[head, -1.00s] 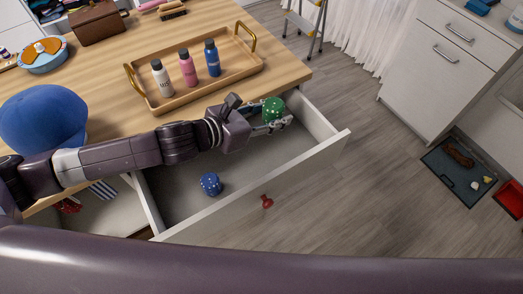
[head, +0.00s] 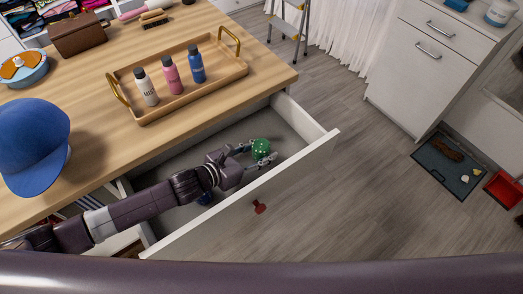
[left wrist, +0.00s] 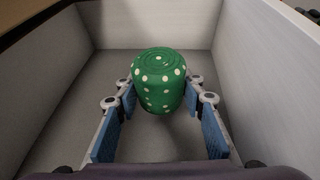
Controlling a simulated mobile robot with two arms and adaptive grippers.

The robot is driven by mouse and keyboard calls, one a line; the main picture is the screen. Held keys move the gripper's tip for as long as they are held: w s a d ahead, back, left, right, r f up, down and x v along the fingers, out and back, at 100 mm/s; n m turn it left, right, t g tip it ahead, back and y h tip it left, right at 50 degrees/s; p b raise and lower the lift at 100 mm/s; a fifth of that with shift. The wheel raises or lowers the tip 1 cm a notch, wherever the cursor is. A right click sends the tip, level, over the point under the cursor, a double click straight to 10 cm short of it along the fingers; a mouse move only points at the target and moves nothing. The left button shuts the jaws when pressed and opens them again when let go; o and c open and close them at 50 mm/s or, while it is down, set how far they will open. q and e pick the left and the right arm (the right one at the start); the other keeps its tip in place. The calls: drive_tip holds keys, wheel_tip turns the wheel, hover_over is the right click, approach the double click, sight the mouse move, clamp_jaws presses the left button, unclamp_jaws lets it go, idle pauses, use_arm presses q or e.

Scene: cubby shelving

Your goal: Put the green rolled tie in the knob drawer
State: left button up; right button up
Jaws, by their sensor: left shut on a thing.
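The green rolled tie with white dots (head: 261,149) is inside the open knob drawer (head: 300,170), near its right end. My left gripper (head: 258,155) is shut on it. In the left wrist view the tie (left wrist: 158,80) sits between the two blue-padded fingers (left wrist: 160,98), with the drawer floor and walls around it. I cannot tell whether the tie touches the floor. The drawer's front carries a red knob (head: 259,207). A blue rolled tie (head: 205,198) lies in the drawer, mostly hidden by my left arm. My right gripper is not in view.
On the wooden table above the drawer stand a tray (head: 160,112) with three bottles and a blue cap (head: 32,145). A white cabinet (head: 420,80) and a dark mat (head: 450,180) are at the right. The floor before the drawer is clear.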

use_arm(q)
drive_tip(key=shift+f+b, duration=0.4)
drive_tip(key=shift+f, duration=0.2)
drive_tip(key=o, duration=1.2)
drive_tip(key=shift+c, duration=0.2)
drive_tip(key=shift+r, duration=0.2)
drive_tip(key=shift+r+p, duration=0.45)
drive_tip(key=b+v, duration=0.1)
drive_tip(key=v, duration=1)
drive_tip(key=shift+f, duration=0.1)
drive_tip(key=shift+s+a+r, duration=0.25)
drive_tip(key=shift+s+a, duration=0.1)
